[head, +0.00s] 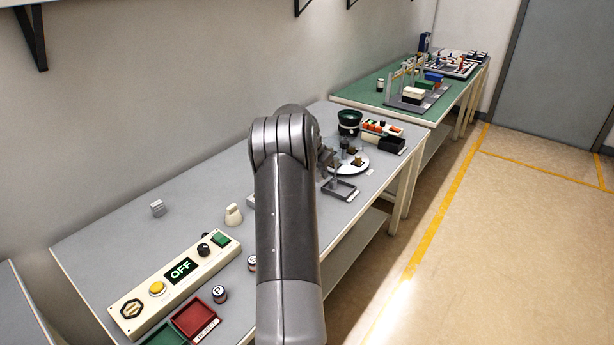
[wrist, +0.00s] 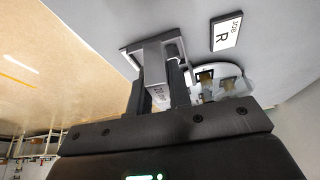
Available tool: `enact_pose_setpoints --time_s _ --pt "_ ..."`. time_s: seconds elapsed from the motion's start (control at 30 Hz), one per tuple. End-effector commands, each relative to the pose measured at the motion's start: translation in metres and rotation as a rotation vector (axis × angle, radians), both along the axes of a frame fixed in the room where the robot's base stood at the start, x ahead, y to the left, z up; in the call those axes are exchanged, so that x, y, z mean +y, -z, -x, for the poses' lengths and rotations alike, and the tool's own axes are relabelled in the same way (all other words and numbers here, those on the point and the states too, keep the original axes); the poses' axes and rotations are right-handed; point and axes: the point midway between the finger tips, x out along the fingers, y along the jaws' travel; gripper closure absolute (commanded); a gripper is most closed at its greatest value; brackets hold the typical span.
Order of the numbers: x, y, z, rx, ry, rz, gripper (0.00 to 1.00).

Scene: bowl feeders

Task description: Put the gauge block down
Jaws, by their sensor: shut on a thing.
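I cannot tell whether the block touches the frame or the bench. In the head view my arm hides most of the gripper and the block.
A white round plate (head: 349,168) with brass-coloured parts is close to the gripper. A card marked R (wrist: 228,32) lies by the frame. A control box reading OFF (head: 180,270) is nearer.

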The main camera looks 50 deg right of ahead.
Motion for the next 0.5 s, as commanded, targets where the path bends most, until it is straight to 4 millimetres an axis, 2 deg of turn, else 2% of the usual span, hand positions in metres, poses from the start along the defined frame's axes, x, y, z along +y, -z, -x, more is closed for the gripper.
enact_pose_setpoints --time_s 0.1,0.3,0.43,0.5 --pt "-0.002 -0.007 0.011 0.000 0.001 0.000 1.00" --pt "-0.003 -0.010 0.016 0.000 0.000 0.001 1.00" --pt "0.001 -0.010 0.011 -0.001 -0.017 0.000 1.00" --pt "0.010 -0.008 0.001 0.000 -0.054 -0.001 1.00"
